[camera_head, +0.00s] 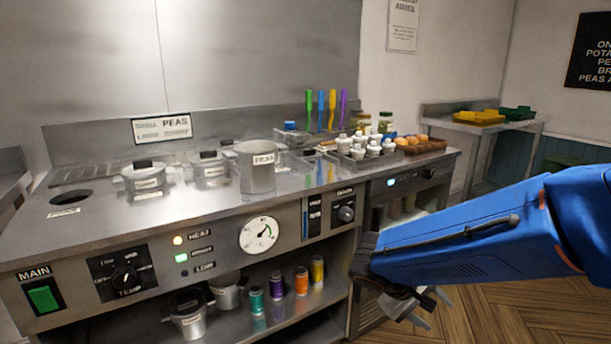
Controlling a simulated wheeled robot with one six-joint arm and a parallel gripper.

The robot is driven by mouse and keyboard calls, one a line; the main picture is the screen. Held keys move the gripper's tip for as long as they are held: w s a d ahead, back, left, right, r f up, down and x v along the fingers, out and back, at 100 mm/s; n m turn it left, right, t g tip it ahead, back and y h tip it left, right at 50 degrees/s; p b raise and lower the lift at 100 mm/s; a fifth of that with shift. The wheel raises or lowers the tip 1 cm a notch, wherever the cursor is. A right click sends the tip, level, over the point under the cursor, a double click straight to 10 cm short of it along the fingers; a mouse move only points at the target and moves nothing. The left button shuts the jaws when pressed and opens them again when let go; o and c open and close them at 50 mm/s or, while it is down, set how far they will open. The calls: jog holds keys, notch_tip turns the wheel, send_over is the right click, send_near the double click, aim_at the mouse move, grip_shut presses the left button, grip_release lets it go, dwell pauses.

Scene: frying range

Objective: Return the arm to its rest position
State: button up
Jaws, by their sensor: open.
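My blue arm reaches in from the right edge, in front of the counter's right part. My gripper (421,308) hangs at its end, low beside the shelf and above the wooden floor. Its grey fingers are apart, and I see nothing between them. Part of the gripper is hidden behind the arm link.
The steel counter (225,212) carries lidded pots, a tall pot marked PEAS (257,170) and a rack of white-topped bottles (362,158). Coloured jars (276,285) stand on the lower shelf. A side table (482,126) stands at the back right. Wooden floor (490,315) is free at lower right.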

jog(key=s+r+m+t+y, duration=0.1)
jog(key=s+r+y, duration=0.1)
jog(key=s+y, duration=0.2)
jog(key=s+r+m+t+y, duration=0.1)
jog(key=s+r+m+y, duration=0.1)
jog(key=s, duration=0.9)
jog(key=shift+a+r+m+y, duration=0.25)
jog(key=shift+r+y, duration=0.3)
jog(key=shift+y, duration=0.55)
jog(key=shift+o, duration=0.4)
jog(key=shift+s, duration=0.1)
